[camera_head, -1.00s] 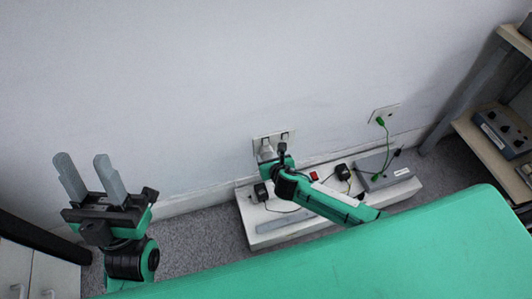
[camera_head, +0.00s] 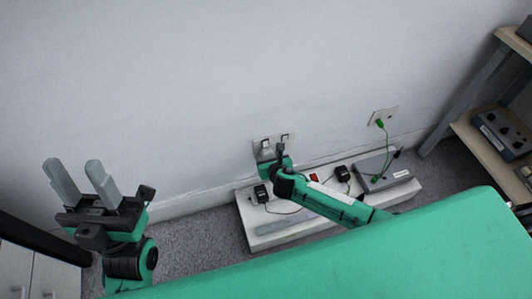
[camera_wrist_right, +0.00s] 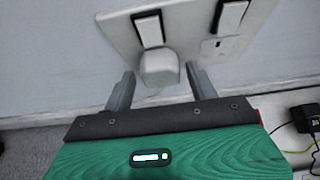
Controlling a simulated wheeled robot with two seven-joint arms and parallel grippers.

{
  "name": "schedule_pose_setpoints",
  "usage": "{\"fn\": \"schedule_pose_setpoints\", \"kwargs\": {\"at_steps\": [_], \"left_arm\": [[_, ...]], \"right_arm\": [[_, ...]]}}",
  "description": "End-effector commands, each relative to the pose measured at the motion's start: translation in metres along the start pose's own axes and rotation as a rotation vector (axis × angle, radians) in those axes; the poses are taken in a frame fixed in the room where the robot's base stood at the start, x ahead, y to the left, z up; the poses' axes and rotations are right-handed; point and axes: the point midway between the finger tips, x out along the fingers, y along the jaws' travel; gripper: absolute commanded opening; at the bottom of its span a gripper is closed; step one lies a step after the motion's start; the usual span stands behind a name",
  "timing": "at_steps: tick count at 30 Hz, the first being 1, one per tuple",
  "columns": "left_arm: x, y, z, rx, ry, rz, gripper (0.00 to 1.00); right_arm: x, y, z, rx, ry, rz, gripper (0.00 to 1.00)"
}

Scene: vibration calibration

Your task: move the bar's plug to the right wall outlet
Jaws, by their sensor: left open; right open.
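A white double wall outlet (camera_head: 272,141) sits low on the wall; it also shows at the top of the right wrist view (camera_wrist_right: 190,32). It has two rocker switches. A white plug (camera_wrist_right: 159,67) is in its left socket. The right socket (camera_wrist_right: 220,47) is empty. My right gripper (camera_wrist_right: 160,84) is open, with one finger on each side of the plug; I cannot tell whether they touch it. The plug's cord is hidden. The power bar is mostly hidden behind my right arm; its red switch (camera_head: 314,177) shows. My left gripper (camera_head: 82,178) is open and empty at the left.
A white platform (camera_head: 262,236) on the floor bears black adapters (camera_head: 261,194) and a grey box (camera_head: 389,171). A green cable (camera_head: 385,138) runs from another wall outlet (camera_head: 389,115) toward the box. A shelf (camera_head: 490,145) stands right, a cabinet (camera_head: 30,275) left.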

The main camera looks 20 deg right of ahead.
Motion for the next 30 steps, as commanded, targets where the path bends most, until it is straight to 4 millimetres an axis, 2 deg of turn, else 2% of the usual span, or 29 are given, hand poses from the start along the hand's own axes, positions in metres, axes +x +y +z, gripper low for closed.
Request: {"fn": "schedule_pose_setpoints", "kwargs": {"at_steps": [7, 8, 13, 14, 30], "left_arm": [[0.0006, 0.0000, -0.0001, 0.000, 0.000, 0.000, 0.42], [0.0006, 0.0000, -0.0001, 0.000, 0.000, 0.000, 0.42], [0.0006, 0.0000, -0.0002, 0.000, 0.000, 0.000, 0.42], [0.0006, 0.0000, -0.0002, 0.000, 0.000, 0.000, 0.42], [0.0087, 0.0001, -0.0025, 0.000, 0.000, 0.000, 0.42]], "right_arm": [[0.0002, -0.0001, -0.0002, 0.000, 0.000, 0.000, 0.58], [0.0002, -0.0001, -0.0002, 0.000, 0.000, 0.000, 0.54], [0.0002, -0.0002, -0.0002, 0.000, 0.000, -0.001, 0.21], [0.0002, -0.0002, -0.0002, 0.000, 0.000, -0.001, 0.19], [-0.0041, -0.0003, -0.0018, -0.001, 0.001, -0.001, 0.19]]}}
